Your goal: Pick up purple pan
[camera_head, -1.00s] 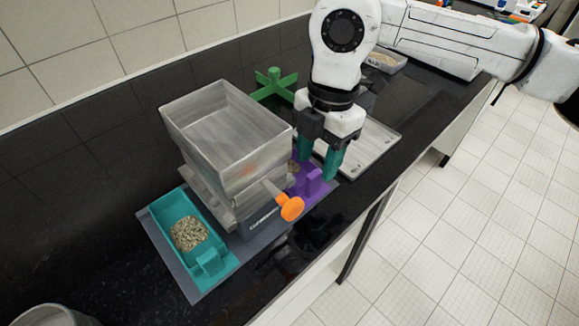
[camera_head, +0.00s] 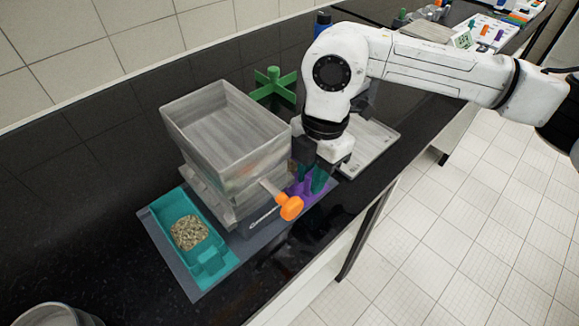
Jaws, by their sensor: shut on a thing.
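The purple pan (camera_head: 304,188) sits at the right side of the grey sieve shaker (camera_head: 228,150), on the shaker's grey base plate. Only its front edge and part of its handle show; the shaker and my gripper hide the rest. My gripper (camera_head: 312,180) points down over the pan, with its teal fingers at the pan's handle. It is shut on the pan, which still appears to rest on the base plate.
A teal pan (camera_head: 217,262) with grains lies left of the shaker. An orange knob (camera_head: 291,208) sticks out at the shaker's front, close to my gripper. A green cross-shaped stand (camera_head: 273,84) is behind. A pale tray (camera_head: 372,145) lies to the right.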

